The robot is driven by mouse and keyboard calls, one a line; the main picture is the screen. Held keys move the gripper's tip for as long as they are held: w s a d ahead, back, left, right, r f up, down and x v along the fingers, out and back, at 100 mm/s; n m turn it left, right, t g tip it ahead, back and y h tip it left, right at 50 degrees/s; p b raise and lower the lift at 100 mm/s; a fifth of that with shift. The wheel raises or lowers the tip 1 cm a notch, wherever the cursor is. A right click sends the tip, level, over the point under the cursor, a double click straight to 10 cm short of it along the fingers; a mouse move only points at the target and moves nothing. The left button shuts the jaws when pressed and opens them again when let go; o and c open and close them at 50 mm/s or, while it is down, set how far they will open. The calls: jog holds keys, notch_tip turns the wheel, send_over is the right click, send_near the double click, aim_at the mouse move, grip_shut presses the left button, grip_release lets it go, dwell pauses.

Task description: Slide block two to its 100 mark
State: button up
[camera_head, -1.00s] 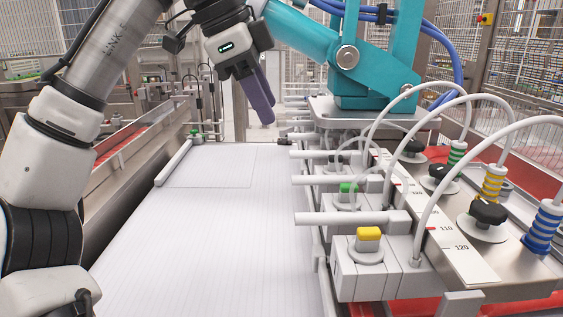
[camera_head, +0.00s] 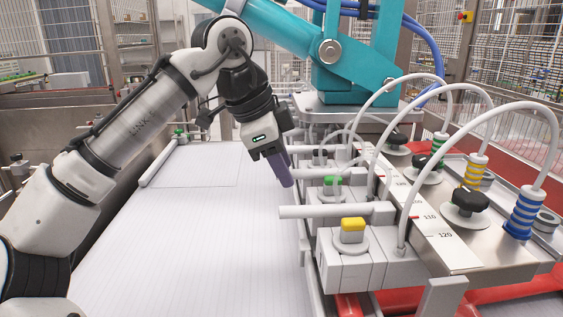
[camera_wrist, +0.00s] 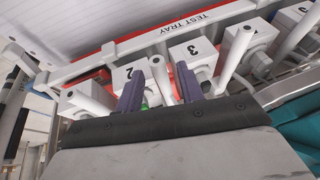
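Block two (camera_wrist: 121,77) is a white block marked 2, with a pale tube sticking out. The green-topped block (camera_head: 331,191) in the head view appears to be the same one, since green shows between my fingers in the wrist view. My gripper (camera_head: 287,183) points down beside the row of blocks, just left of the green top. In the wrist view my gripper (camera_wrist: 160,88) is open, its two purple fingers apart in front of blocks two and three; I cannot tell whether they touch anything. The scale (camera_head: 437,228) shows 110 and 120; I cannot read 100 clearly.
The yellow-topped block (camera_head: 353,251) stands nearest, with a tube reaching left. Block three (camera_wrist: 190,50) adjoins block two. White hoses (camera_head: 470,88) arch over the row to ringed posts. A teal arm (camera_head: 345,52) stands behind. The white lined surface (camera_head: 190,240) at left is clear.

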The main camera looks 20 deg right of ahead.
grip_shut()
dwell(0.3)
jog(key=shift+w+d+r+p, duration=0.1)
jog(key=shift+w+r+p, duration=0.2)
jog(key=shift+p, duration=0.2)
jog(key=shift+w+d+f+p, duration=0.1)
jog(key=shift+w+p, duration=0.35)
jog(key=shift+w, duration=0.1)
jog(key=shift+w+d+f+p, duration=0.1)
jog(key=shift+w+p, duration=0.3)
jog(key=shift+w, duration=0.15)
